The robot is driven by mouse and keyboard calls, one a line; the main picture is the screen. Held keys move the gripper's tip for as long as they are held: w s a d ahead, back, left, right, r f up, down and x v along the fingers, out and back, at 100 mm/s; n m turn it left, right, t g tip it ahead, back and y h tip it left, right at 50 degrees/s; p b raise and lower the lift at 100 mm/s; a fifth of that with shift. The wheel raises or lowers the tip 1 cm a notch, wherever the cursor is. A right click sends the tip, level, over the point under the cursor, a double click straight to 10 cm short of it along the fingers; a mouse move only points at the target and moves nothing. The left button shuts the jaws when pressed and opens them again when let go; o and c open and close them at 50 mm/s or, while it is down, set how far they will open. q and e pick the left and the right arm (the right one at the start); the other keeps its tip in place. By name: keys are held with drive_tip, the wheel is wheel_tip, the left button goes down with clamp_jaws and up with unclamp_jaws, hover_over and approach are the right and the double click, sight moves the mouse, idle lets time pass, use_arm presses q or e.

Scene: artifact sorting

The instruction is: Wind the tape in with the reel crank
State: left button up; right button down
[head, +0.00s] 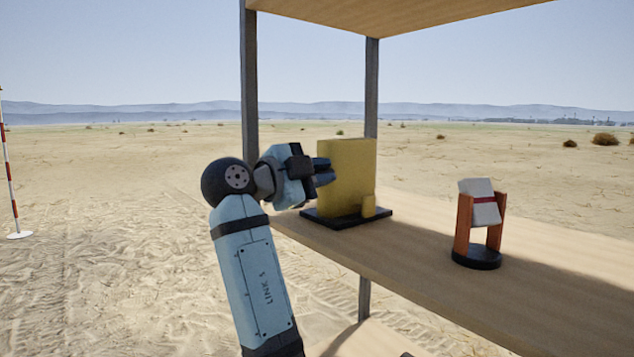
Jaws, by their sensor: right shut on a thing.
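The tape reel is a yellow upright block (352,165) on a black base plate (345,222), standing on the wooden shelf. I cannot make out any tape. My left gripper is not in view.
A grey-white block with a red band (484,202) sits between orange uprights on a round black base, further right on the shelf (420,240). Grey posts (371,90) carry a wooden roof (380,12). A red-and-white pole (10,170) stands on the sand at far left.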

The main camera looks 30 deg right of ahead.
drive_tip(key=shift+s+d+f+m+b, duration=0.15)
drive_tip(key=shift+f+m, duration=0.3)
drive_tip(key=shift+m, duration=0.45)
drive_tip(key=shift+f+m+b, duration=0.2)
drive_tip(key=shift+f+m, duration=0.25)
drive_tip(key=shift+m, duration=0.45)
drive_tip(key=c, duration=1.1)
unclamp_jaws()
drive_tip(key=shift+d+f, duration=0.1)
